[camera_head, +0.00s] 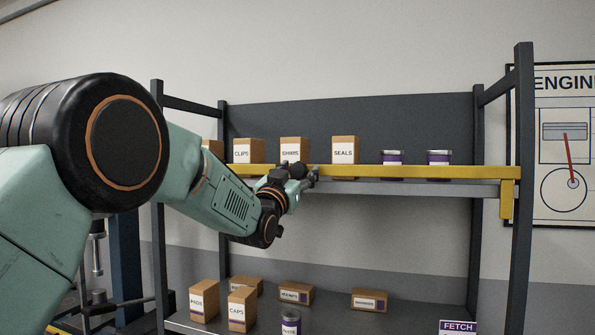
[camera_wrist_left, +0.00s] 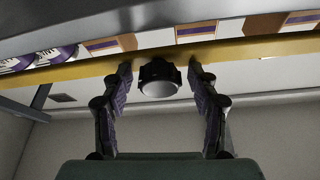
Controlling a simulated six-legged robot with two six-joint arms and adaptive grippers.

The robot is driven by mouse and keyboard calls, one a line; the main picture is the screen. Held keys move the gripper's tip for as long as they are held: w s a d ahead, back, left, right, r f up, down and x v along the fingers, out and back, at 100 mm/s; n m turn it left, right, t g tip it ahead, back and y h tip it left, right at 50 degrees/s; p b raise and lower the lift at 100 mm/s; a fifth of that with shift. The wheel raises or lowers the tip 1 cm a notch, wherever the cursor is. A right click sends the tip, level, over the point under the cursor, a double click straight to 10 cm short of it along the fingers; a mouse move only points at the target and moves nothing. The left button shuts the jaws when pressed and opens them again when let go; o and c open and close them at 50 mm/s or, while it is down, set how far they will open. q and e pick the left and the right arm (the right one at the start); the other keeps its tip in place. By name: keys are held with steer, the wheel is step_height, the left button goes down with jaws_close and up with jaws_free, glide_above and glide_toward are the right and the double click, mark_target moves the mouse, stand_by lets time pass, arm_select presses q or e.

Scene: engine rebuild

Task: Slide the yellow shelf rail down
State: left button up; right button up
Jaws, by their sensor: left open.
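The yellow shelf rail (camera_head: 430,172) runs level across the front of the upper shelf, with a short downturned end (camera_head: 507,199) at the right post. In the left wrist view the rail (camera_wrist_left: 75,70) crosses the picture at a slant. A dark round knob (camera_wrist_left: 159,80) with a grey face sits against the rail. My left gripper (camera_head: 299,173) is at the rail's middle, in front of the boxes. Its open fingers (camera_wrist_left: 160,74) stand on both sides of the knob, with a gap visible on each side. My right gripper is in neither view.
Behind the rail stand small boxes, among them the SEALS box (camera_head: 344,150), and two purple-banded cans (camera_head: 438,158). The lower shelf (camera_head: 345,325) holds several boxes and a can. Dark posts (camera_head: 521,180) frame the shelf. A poster (camera_head: 565,145) hangs at right.

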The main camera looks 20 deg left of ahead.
arm_select(q)
steer(key=shift+s+d+r, duration=0.1)
steer(key=shift+s+r, duration=0.05)
steer(key=shift+s, duration=0.15)
steer(key=c, duration=0.5)
jaws_close()
